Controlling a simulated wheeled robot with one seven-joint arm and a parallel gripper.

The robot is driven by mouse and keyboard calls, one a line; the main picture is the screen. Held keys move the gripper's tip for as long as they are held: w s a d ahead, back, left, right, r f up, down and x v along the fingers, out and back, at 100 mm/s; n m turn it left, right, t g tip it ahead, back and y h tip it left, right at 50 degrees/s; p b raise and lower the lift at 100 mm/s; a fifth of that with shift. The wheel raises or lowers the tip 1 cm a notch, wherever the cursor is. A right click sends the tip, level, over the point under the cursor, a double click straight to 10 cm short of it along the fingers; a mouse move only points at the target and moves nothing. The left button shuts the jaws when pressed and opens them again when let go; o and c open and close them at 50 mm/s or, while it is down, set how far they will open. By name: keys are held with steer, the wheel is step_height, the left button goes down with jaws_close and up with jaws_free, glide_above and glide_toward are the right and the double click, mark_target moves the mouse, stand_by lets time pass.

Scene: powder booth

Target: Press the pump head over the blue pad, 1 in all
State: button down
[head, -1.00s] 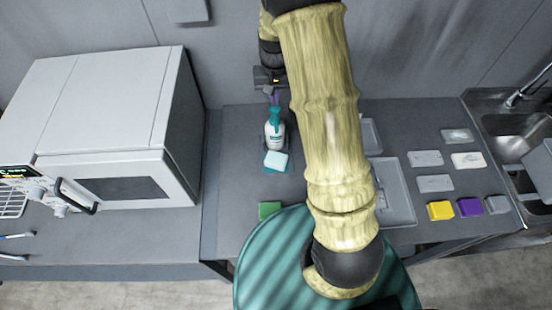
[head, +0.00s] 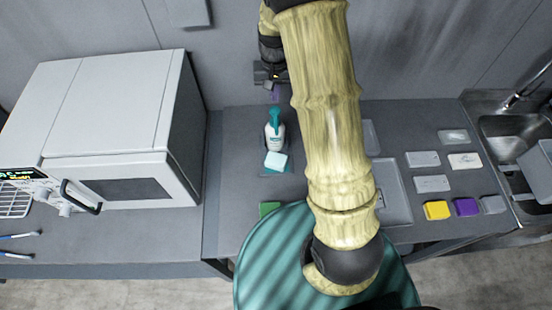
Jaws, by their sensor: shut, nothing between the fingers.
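The pump bottle (head: 275,137) stands upright on the grey counter, white with a teal pump head (head: 274,114). A pale blue pad (head: 276,161) lies just in front of the bottle, over a darker teal square (head: 286,168). The pump's spout points toward the pad side. My gripper (head: 275,94) is shut and empty, with purple fingertips, behind and above the pump head. A small gap shows between the fingertips and the head. My arm hides part of the gripper's right side.
A white oven-like box (head: 110,120) stands to the left. On the right are a grey tray (head: 395,205), several small plates, and yellow (head: 437,210), purple (head: 467,207) and grey blocks. A green block (head: 269,208) lies at the front edge. A sink (head: 505,130) is far right.

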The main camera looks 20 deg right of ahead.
step_height(320, 180, up, 3)
steer(key=shift+r+p, duration=0.1)
steer(key=shift+p, duration=0.85)
steer(key=shift+s, duration=0.1)
steer(key=s+f+n+t+b, duration=0.2)
steer(key=s+b, duration=0.7)
steer(key=s, duration=0.9)
steer(key=shift+f+t, duration=0.3)
steer(key=shift+f, duration=0.15)
